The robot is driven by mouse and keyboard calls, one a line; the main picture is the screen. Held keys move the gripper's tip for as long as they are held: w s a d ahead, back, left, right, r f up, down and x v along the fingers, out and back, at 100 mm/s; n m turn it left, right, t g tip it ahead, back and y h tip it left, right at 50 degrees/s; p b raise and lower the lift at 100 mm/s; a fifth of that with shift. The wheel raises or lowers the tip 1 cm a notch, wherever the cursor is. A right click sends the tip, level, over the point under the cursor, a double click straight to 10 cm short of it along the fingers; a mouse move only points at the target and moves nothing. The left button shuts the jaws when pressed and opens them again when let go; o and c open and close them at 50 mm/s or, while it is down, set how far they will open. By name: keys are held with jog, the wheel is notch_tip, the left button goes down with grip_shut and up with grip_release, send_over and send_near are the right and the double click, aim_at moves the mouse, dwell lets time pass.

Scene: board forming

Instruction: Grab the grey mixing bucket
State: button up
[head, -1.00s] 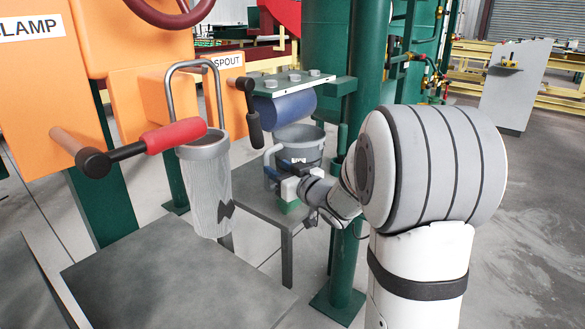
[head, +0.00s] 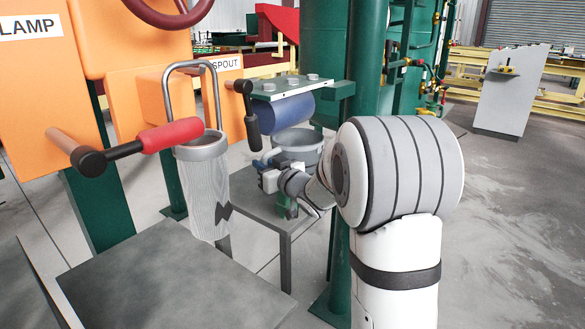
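The grey mixing bucket (head: 300,140) stands upright on a small grey table (head: 252,203), below a blue cylinder (head: 285,111) beside the SPOUT sign. Its lower right part is hidden by my arm. My gripper (head: 263,167) is at the bucket's near left side, at about the height of its body. The fingers are small and partly covered by the wrist, so I cannot tell whether they are open or shut, or whether they touch the bucket.
A tall grey ribbed cylinder (head: 203,185) with a wire bail hangs left of the small table. A red-gripped lever (head: 168,136) and a black-handled lever (head: 250,118) stick out nearby. A grey table (head: 170,275) fills the front; a green post (head: 345,250) stands right.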

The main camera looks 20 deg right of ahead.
grip_shut()
